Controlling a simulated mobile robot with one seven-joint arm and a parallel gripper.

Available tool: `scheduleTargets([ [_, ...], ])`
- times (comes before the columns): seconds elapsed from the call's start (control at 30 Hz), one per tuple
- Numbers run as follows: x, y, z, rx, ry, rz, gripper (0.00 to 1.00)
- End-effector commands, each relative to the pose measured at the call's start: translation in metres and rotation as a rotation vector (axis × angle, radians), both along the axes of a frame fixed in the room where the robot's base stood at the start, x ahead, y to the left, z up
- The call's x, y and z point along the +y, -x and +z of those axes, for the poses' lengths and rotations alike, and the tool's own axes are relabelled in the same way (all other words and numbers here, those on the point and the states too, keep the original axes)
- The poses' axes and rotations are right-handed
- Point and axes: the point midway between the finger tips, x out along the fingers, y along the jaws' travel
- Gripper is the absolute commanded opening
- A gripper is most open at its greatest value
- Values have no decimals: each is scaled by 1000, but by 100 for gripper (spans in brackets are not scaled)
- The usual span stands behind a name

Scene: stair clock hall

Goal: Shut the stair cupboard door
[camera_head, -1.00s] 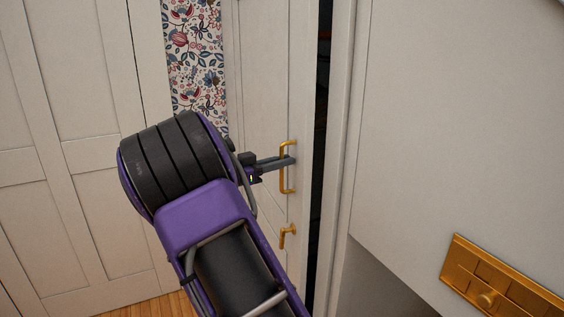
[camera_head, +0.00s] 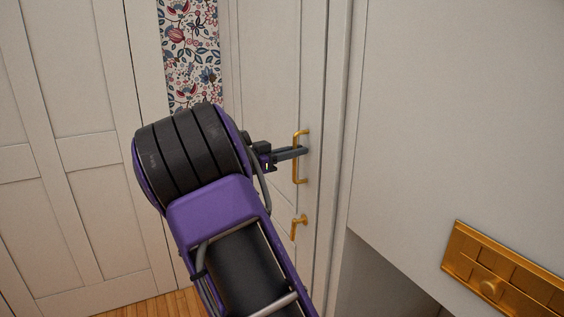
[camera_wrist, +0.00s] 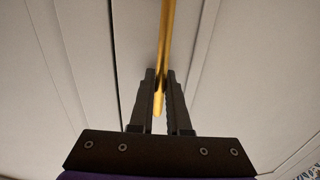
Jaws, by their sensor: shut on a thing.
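The stair cupboard door (camera_head: 280,60) is a pale panelled door in the middle of the head view. Its right edge meets the frame, and no dark gap shows there. A brass bar handle (camera_head: 300,170) stands upright on it, with a smaller brass latch (camera_head: 297,224) below. My gripper (camera_head: 301,152) reaches in from the left and is shut on the bar handle. In the wrist view, the two dark fingers (camera_wrist: 160,95) hold the brass bar (camera_wrist: 167,40) between them. My arm hides the lower left part of the door.
A white panelled door or wall (camera_head: 75,110) stands at the left, with a strip of floral wallpaper (camera_head: 190,50) beside it. A pale panel (camera_head: 460,110) fills the right, with a brass plate (camera_head: 510,270) low on it. Wooden floor (camera_head: 160,303) shows at bottom left.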

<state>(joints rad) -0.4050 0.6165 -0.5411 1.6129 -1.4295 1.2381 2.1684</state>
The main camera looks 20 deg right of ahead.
Motion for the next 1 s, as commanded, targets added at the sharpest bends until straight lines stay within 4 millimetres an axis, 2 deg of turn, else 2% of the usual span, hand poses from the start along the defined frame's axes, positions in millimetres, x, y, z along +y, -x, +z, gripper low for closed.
scheduleTargets([
  [0.17,-16,1,-1,0,2,3,0],
  [0.47,-20,2,2,-1,4,-2,0],
  [0.5,-21,2,2,-1,4,-2,22],
  [0.53,-21,3,2,-1,4,-3,27],
  [0.87,-22,4,1,1,3,-8,27],
  [1.0,-16,5,1,1,2,-7,27],
])
